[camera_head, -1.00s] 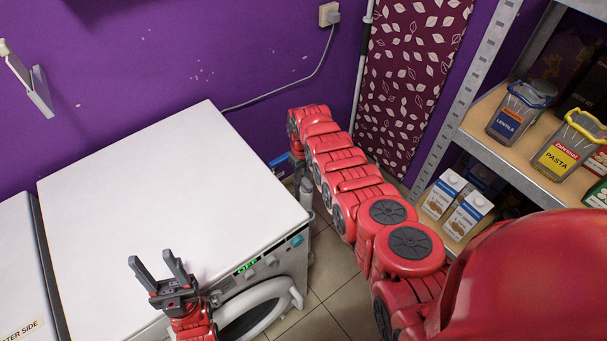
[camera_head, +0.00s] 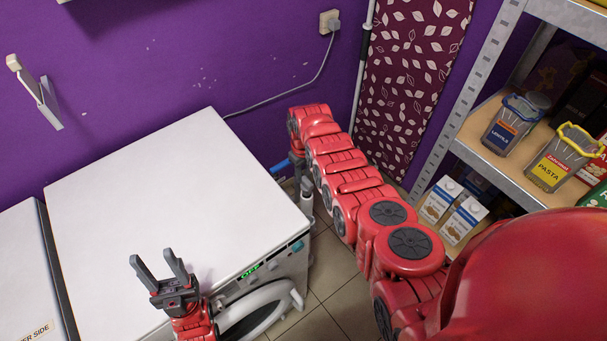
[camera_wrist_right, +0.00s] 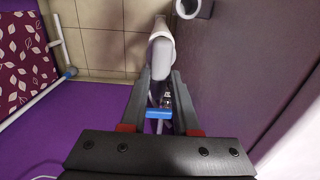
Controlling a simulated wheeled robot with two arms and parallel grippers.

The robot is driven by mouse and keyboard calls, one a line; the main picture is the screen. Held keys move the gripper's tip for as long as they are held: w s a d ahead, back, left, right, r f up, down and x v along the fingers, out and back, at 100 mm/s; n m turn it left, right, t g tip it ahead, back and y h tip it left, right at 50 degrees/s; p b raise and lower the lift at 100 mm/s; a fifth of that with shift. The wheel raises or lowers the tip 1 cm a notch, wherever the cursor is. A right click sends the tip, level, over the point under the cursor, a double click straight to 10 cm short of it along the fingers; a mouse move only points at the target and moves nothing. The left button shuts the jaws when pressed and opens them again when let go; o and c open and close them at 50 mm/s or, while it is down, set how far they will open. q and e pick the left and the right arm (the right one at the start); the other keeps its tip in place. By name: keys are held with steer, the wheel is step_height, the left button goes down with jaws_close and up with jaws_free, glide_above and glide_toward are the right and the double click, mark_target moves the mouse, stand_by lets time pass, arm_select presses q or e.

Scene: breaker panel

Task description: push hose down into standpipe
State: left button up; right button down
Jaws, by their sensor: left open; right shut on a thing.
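My right gripper (camera_wrist_right: 157,88) is shut on a pale grey hose piece (camera_wrist_right: 161,50), which sticks out beyond the fingertips. A blue band (camera_wrist_right: 158,113) crosses between the fingers. An open grey pipe mouth (camera_wrist_right: 194,8), which looks like the standpipe, is at the top edge of the wrist view, beside and apart from the hose piece. In the head view my right gripper (camera_head: 297,168) is beside the washer's far right side, mostly hidden by its arm. A grey upright cylinder (camera_head: 307,196) stands just below it. My left gripper (camera_head: 160,271) is open and empty over the washer's front.
The white washer (camera_head: 170,190) fills the middle left, with a second white appliance (camera_head: 20,260) beside it. A shelf (camera_head: 480,150) with jars and cartons stands at the right. A wall outlet (camera_head: 330,20) has a grey cable. Tiled floor (camera_head: 335,270) shows between.

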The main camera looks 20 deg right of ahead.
stand_by(0.6)
steer(key=shift+f+b, duration=0.15)
steer(key=shift+b, duration=0.75)
stand_by(0.3)
steer(key=shift+s+f+b, duration=0.2)
steer(key=shift+f+b, duration=0.55)
steer(key=shift+b, duration=0.55)
steer(key=shift+f, duration=0.15)
steer(key=shift+w+f+b, duration=0.1)
steer(key=shift+f+b, duration=0.25)
steer(key=shift+f, duration=0.15)
